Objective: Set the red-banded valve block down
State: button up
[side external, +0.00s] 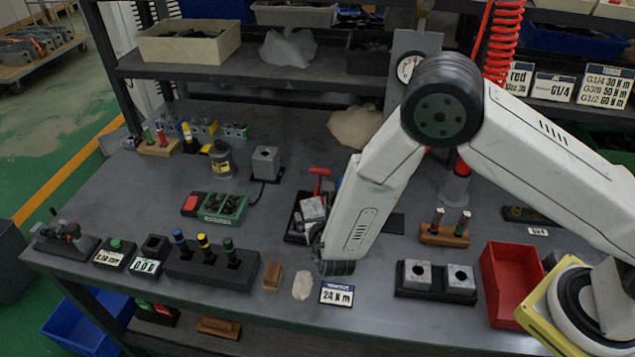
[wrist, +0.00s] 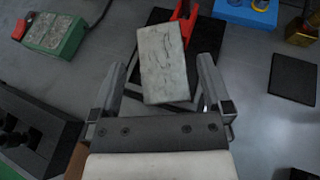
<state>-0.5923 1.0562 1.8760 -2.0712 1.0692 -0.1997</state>
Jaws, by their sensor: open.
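A pale grey block (wrist: 165,60) lies between the two fingers of my gripper (wrist: 162,72) in the wrist view, with a gap on both sides. My gripper is open and does not clasp it. In the side view the block (side external: 313,208) sits in a dark fixture (side external: 294,232) with a red T-shaped handle (side external: 319,172) behind it. No red band shows on the block's visible faces, so I cannot confirm it is the red-banded one. My arm hides most of the gripper and part of the fixture in the side view.
Two grey blocks sit in a black holder (side external: 436,293) at right, beside a red bin (side external: 508,284). A green box (side external: 215,207) stands left, another grey block (side external: 266,162) behind. A "24 N m" sign (side external: 337,294) and a brown block (side external: 273,276) are in front.

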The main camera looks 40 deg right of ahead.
jog(key=v, duration=1)
jog(key=shift+s, duration=0.2)
jog(key=shift+a+r, duration=0.1)
jog(key=s+d+r+m+g+y, duration=0.1)
jog(key=s+d+r+m+g, duration=0.2)
jog(key=d+m, duration=0.3)
jog(key=s+d+r+m+g+y, duration=0.2)
jog(key=d+m, duration=0.4)
jog(key=m, duration=0.9)
jog(key=s+d+r+m+g+y, duration=0.2)
jog(key=s+d+r+m+g, duration=0.2)
jog(key=d+m, duration=0.3)
jog(key=s+r+m, duration=0.1)
jog(key=m, duration=0.2)
jog(key=shift+m+g, duration=0.3)
jog(key=shift+g, duration=0.1)
jog(key=shift+s+f, duration=0.1)
jog(key=shift+s, duration=0.05)
